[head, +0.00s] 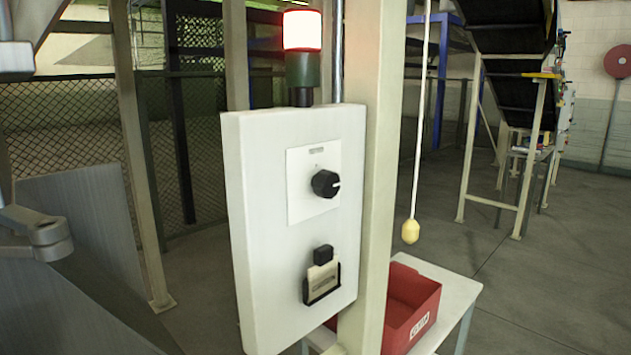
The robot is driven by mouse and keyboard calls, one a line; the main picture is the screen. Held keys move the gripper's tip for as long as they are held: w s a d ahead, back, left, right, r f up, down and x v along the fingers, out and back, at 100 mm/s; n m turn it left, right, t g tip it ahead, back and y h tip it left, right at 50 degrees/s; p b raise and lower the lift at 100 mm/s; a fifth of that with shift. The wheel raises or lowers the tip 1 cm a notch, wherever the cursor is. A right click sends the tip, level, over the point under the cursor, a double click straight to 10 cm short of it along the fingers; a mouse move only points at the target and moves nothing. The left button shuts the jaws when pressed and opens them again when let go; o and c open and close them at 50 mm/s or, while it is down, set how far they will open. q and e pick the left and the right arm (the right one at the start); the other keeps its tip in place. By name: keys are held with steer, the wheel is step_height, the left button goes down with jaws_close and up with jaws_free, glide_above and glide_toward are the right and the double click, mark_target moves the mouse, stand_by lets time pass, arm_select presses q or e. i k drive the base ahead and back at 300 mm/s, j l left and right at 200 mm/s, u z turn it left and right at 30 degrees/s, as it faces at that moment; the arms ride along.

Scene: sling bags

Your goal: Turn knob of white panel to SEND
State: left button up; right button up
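The white panel (255,230) is upright on a cream post in the middle of the head view. A black round knob (325,184) sits on a lighter square plate (301,205) in its upper half. The knob's white mark points to the right. Small print above the knob is too small to read, so I cannot tell which position is SEND. Neither of my grippers can be made out in this view, and nothing is seen touching the knob.
Below the knob is a black holder with a tag (322,278). A lit red and green lamp (302,45) tops the panel. A yellow pull handle (410,231) hangs at the right, above a red bin (427,312) on a table. Grey metal parts (38,232) are at the left edge.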

mark_target(325, 184)
steer(key=k+l, duration=0.15)
steer(key=l, duration=0.3)
steer(key=k+l+u, duration=0.15)
steer(key=l, duration=0.3)
steer(key=k+l, duration=0.2)
steer(key=l, duration=0.2)
steer(key=k+l+u, duration=0.15)
steer(key=l, duration=0.3)
steer(key=k+l, duration=0.3)
steer(key=i+l+u, duration=0.05)
steer(key=l, duration=0.05)
